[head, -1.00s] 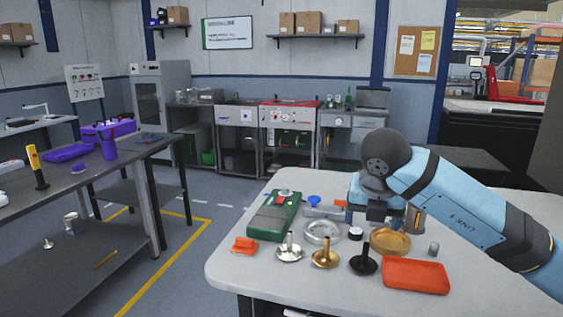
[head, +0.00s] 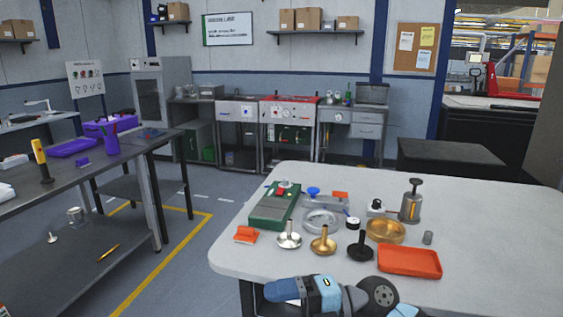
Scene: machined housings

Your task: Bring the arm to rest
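My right arm (head: 379,292) shows at the bottom edge of the head view, with blue and dark grey links in front of the table's near edge. No gripper fingers can be made out, and the lower part of the arm is cut off by the frame. My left arm and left gripper are out of view. Nothing on the table is touched by the arm as far as I can see.
The light table (head: 480,215) holds a green housing (head: 269,209), an orange tray (head: 409,262), a brass dish (head: 385,231), a clear ring dish (head: 321,222), several stemmed discs and a grey plunger-topped cylinder (head: 411,203). Its right side is clear. A dark workbench (head: 75,190) stands left.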

